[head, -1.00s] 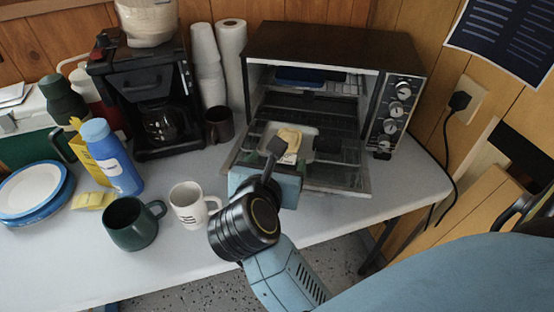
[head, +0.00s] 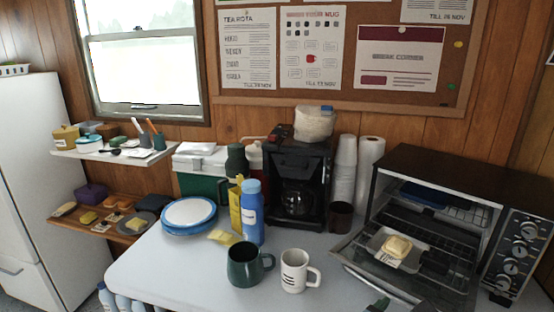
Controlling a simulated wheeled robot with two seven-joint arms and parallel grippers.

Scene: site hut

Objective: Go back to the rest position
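The toaster oven (head: 448,215) stands at the right of the table with its front open. A pale yellow piece of food (head: 396,246) sits on a small light tray (head: 389,259) at the oven's mouth, with nothing of mine touching it. At the bottom edge, below the oven's lowered door, only a small dark tip shows, which seems to be part of my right gripper (head: 379,304). Its fingers are mostly cut off, so I cannot tell whether it is open. My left gripper is not in view.
A green mug (head: 243,267) and a white mug (head: 295,271) stand near the table's front. A blue bottle (head: 252,213), stacked plates (head: 188,213) and a coffee maker (head: 297,180) stand behind. The table's (head: 180,275) front left is clear. A fridge (head: 45,190) stands far left.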

